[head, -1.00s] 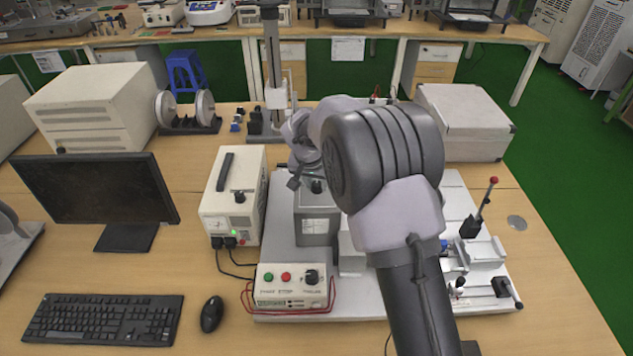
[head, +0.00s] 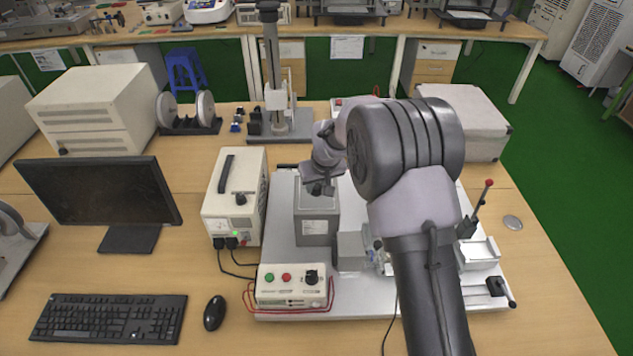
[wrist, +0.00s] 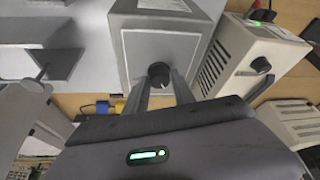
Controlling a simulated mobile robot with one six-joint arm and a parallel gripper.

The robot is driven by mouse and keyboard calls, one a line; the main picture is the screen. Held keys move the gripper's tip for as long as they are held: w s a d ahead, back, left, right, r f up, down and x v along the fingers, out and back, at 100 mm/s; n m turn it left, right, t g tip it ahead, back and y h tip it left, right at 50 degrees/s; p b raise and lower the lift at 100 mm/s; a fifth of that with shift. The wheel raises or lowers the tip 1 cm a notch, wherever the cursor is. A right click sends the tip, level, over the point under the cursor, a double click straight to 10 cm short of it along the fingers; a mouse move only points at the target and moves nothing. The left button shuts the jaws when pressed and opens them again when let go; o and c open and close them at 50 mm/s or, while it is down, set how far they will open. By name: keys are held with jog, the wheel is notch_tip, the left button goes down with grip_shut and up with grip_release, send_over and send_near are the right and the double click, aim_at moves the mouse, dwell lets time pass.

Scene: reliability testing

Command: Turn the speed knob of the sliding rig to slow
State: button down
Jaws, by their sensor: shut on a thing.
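The sliding rig (head: 365,298) is a pale base plate carrying several grey parts. A grey box (head: 317,227) stands on its left part with a small meter on its front. In the wrist view the box (wrist: 190,50) has a round black knob (wrist: 158,69) on a pale panel. My gripper (wrist: 159,80) has one finger on each side of this knob and is shut on it. In the head view my gripper (head: 318,186) is at the top of the grey box and mostly covers the knob. The knob's markings cannot be read.
A cream power supply (head: 233,200) stands close left of the grey box. A control box (head: 291,287) with buttons and a dark knob sits in front. A red-tipped lever (head: 481,205) stands at the right. A monitor (head: 97,190), keyboard and mouse occupy the left.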

jog(key=n+y+b, duration=0.1)
jog(key=n, duration=0.1)
jog(key=shift+d+f+n, duration=0.1)
jog(key=shift+n, duration=0.2)
jog(key=shift+n+g+y+b, duration=0.4)
jog(key=shift+n+b, duration=0.4)
jog(key=shift+n, duration=0.7)
jog(key=c, duration=1.1)
grip_release()
jog(key=shift+r, duration=0.2)
jog(key=p+v, duration=0.3)
jog(key=v, duration=1.4)
jog(key=shift+w+d+r, duration=0.15)
